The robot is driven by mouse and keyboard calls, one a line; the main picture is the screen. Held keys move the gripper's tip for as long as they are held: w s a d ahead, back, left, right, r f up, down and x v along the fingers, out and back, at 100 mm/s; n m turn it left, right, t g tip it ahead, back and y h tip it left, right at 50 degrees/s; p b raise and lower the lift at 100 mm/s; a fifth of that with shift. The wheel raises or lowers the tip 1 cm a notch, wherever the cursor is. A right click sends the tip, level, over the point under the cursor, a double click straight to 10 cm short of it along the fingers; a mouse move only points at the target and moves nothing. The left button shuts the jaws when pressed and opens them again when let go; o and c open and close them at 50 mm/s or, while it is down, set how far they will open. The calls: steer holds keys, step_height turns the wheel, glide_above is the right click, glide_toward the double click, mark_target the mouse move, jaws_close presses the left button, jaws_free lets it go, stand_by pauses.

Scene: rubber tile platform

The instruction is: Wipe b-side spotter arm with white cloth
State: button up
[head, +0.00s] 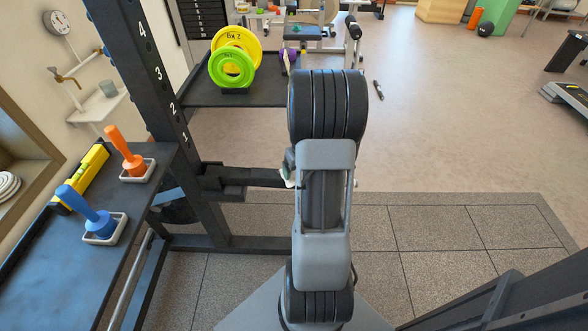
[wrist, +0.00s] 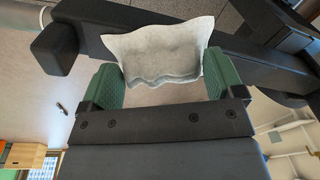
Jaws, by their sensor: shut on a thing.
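My gripper (wrist: 155,92) has green pads and is shut on the white cloth (wrist: 160,48), which spans the gap between them. The cloth's far edge overlaps a black spotter arm (wrist: 262,62) in the wrist view; whether it presses on it I cannot tell. In the head view the spotter arm (head: 255,178) runs out sideways from the rack upright, and its right part is hidden behind my arm. A small pale bit of the cloth (head: 289,179) shows at my arm's left edge. My gripper is mostly hidden there. No side marking is readable on the spotter arm.
A black shelf (head: 185,97) carries yellow and green plates (head: 232,67). At left, a dark bench (head: 60,250) holds orange (head: 131,162) and blue (head: 92,218) handled tools in trays and a yellow level (head: 82,178). The tiled floor (head: 440,225) right of my arm is clear.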

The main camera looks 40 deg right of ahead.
steer(key=shift+s+d+f, duration=0.15)
steer(key=shift+s+d, duration=0.95)
steer(key=shift+s, duration=0.05)
steer(key=shift+d, duration=0.1)
steer(key=shift+c, duration=0.3)
steer(key=shift+w+a+r, duration=0.25)
steer(key=shift+w+a, duration=0.3)
steer(key=shift+w+a+p, duration=0.4)
steer(key=shift+w+a, duration=1.4)
steer(key=shift+a, duration=0.3)
steer(key=shift+w+a+r+p, duration=0.2)
steer(key=shift+w+a+p, duration=0.15)
steer(key=shift+w+a, duration=0.9)
step_height(320, 180, up, 6)
steer(key=p, duration=0.4)
steer(key=shift+s+d+p, duration=0.2)
steer(key=shift+d+p, duration=0.1)
